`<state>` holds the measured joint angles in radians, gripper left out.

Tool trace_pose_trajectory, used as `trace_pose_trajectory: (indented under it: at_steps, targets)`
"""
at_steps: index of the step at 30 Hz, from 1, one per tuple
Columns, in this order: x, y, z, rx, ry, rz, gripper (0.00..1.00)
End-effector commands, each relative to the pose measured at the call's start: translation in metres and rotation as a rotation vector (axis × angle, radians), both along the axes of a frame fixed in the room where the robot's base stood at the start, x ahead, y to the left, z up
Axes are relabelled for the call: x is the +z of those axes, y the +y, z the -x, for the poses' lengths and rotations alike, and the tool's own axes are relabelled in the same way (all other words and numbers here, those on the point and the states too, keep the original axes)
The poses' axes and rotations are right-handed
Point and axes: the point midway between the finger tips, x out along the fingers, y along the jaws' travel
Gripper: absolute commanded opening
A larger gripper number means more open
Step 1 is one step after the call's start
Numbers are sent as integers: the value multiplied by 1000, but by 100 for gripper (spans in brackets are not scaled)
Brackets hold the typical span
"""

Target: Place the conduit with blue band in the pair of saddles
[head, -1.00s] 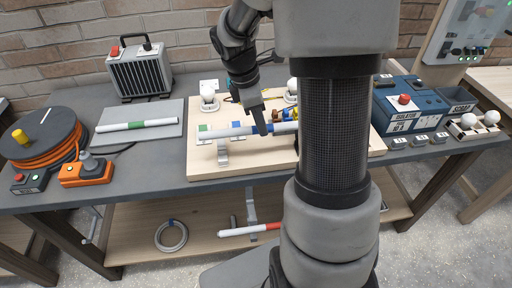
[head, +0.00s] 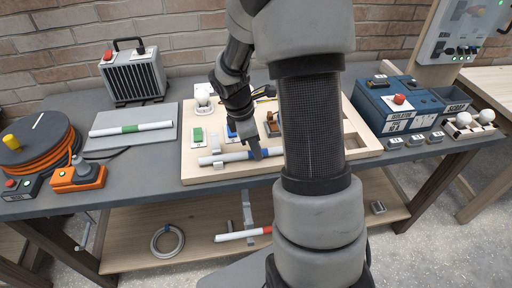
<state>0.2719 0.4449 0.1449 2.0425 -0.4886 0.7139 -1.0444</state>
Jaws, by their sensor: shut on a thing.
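The white conduit with blue band (head: 212,160) lies nearly level, low over the front of the wooden board (head: 200,176). My gripper (head: 254,153) points down and is shut on it at the blue band. One metal saddle (head: 216,143) shows near the conduit's left end, and the conduit crosses it. I cannot tell whether the conduit is fully seated there. The conduit's right end and any second saddle are hidden behind my arm.
A conduit with green band (head: 130,129) lies on a grey mat (head: 165,110) at left. A blue isolator box (head: 405,104) stands at right. A red-banded conduit (head: 240,235) is on the lower shelf.

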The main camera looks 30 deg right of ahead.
Motion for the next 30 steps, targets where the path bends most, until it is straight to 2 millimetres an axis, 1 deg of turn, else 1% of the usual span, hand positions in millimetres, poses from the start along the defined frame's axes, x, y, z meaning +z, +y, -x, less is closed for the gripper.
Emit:
trace_pose_trajectory:
  at_steps: [1,4,12,16,20,24,30]
  targets:
    - [-2,0,0,0,0,0,19]
    - [-1,0,0,0,1,0,36]
    - [-1,0,0,0,0,0,36]
    - [7,1,0,0,-1,0,36]
    - [27,6,-2,0,-4,2,36]
    - [58,13,-3,0,-6,2,36]
    - [96,23,-4,0,-4,0,36]
